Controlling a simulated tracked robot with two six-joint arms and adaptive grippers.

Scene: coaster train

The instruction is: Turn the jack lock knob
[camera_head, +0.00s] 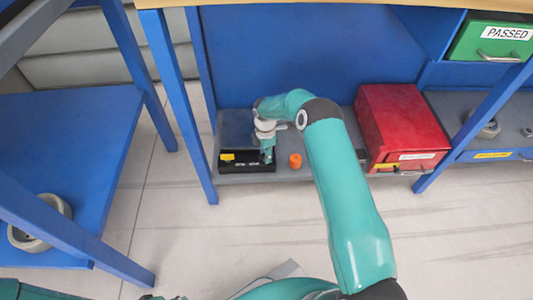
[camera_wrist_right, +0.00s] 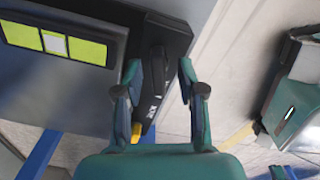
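A black box (camera_head: 248,167) with a yellow label stands at the front left of the low grey shelf under the bench. In the right wrist view its black front panel (camera_wrist_right: 174,40) carries a long dark knob or handle (camera_wrist_right: 157,72), which seems to be the jack lock knob. My right gripper (camera_head: 267,157) is over the right end of the box. In the right wrist view my right gripper (camera_wrist_right: 159,78) is open, with one finger on each side of the knob. I cannot tell whether either finger touches it. My left gripper is not in view.
An orange cylinder (camera_head: 295,160) stands on the shelf just right of the box. A red case (camera_head: 400,118) is farther right. Blue bench legs (camera_head: 180,85) and the bench top edge (camera_head: 330,3) frame the space. A grey ring (camera_head: 45,222) lies on the left blue shelf.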

